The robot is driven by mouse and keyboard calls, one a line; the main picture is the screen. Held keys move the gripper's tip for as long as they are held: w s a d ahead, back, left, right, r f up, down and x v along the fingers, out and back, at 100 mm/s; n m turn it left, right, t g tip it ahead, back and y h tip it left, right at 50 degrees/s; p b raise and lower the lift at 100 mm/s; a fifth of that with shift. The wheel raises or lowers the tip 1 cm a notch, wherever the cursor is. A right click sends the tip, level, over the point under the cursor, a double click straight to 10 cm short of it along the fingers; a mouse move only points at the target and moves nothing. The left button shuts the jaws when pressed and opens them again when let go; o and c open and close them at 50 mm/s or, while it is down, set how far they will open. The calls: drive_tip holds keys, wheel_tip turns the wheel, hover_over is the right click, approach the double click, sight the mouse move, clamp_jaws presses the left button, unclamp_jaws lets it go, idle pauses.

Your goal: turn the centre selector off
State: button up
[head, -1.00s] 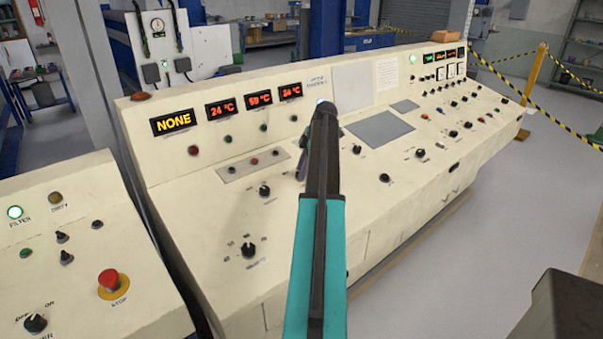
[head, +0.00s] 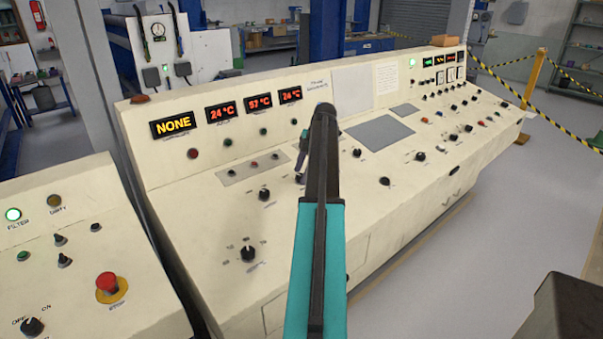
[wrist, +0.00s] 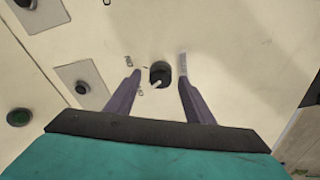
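The selector in front of my gripper is a black round knob (wrist: 160,74) with a white pointer, on the cream panel. In the wrist view its pointer slants to the lower left, with small printed marks beside it that are too small to read. My gripper (wrist: 157,84) is open, with its two purple fingers apart on either side of the knob. I see bare panel between the knob and each finger. In the head view my gripper (head: 304,156) is over the middle of the console, largely hidden by my arm.
The long cream console (head: 380,215) carries several similar black knobs, including one at the front (head: 248,253). A red stop button (head: 107,284) is on the left desk. A raised panel with lit displays (head: 222,112) stands behind. A grey plate (wrist: 82,82) lies left of the knob.

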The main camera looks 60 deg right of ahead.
idle(0.3)
drive_tip(key=b+v, duration=0.2)
drive_tip(key=v, duration=1.1)
drive_tip(key=shift+r, duration=0.4)
drive_tip(key=shift+s, duration=0.15)
